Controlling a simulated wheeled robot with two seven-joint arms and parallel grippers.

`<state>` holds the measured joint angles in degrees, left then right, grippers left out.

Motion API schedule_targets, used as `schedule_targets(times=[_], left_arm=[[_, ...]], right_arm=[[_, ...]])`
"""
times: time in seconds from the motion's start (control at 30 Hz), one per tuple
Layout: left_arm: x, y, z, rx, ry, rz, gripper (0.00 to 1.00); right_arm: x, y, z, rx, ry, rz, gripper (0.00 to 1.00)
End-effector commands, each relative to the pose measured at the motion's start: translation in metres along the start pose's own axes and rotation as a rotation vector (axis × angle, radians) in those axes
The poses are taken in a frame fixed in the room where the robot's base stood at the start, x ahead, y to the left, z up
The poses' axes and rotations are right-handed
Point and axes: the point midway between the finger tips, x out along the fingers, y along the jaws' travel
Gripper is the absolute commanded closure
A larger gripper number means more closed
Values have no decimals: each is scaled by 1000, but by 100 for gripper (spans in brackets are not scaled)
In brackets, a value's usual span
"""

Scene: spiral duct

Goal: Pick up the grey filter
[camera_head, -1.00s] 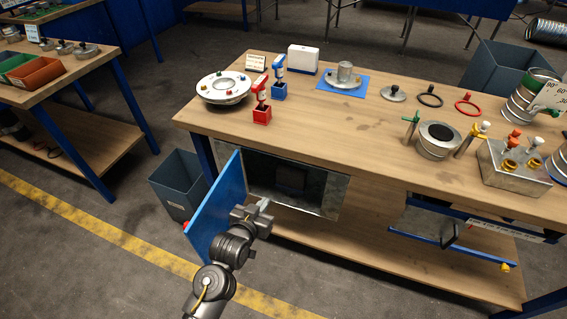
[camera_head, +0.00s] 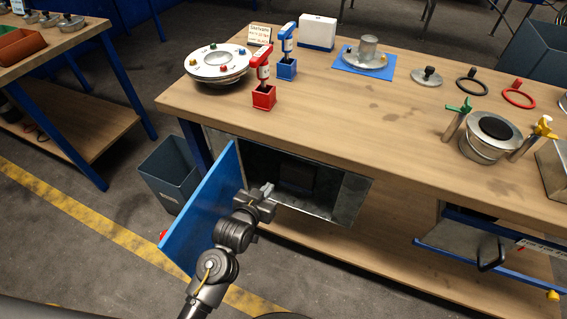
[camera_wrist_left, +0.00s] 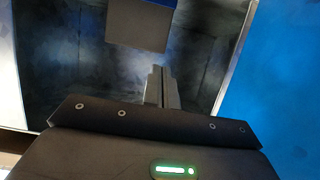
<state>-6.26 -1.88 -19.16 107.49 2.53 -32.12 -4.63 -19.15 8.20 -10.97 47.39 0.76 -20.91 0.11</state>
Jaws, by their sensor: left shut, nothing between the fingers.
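A grey block (camera_wrist_left: 138,25), which looks like the grey filter, is inside the open metal cabinet under the bench. In the head view it is a dark shape (camera_head: 297,173) deep in the shadowed opening. The blue cabinet door (camera_head: 204,208) stands open to the left. My left gripper (camera_head: 266,191) is at the front of the opening, just right of the door. In the left wrist view its fingers (camera_wrist_left: 162,87) are shut and empty, pointing into the cabinet, apart from the block. My right gripper is out of view.
The cabinet's metal side (camera_head: 350,198) bounds the opening on the right. A half-open drawer with a blue front edge (camera_head: 462,262) is farther right. The wooden bench top (camera_head: 350,130) overhangs the cabinet. A dark bin (camera_head: 172,172) stands left of the door.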

Motion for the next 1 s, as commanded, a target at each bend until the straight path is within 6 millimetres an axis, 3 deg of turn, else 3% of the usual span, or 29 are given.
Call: schedule_targets(times=[0.37, 1.0], left_arm=[[9, 2, -5, 1, 1, 4, 100], [114, 1, -43, 0, 0, 1, 100]], right_arm=[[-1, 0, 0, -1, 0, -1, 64], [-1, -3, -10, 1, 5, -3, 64]])
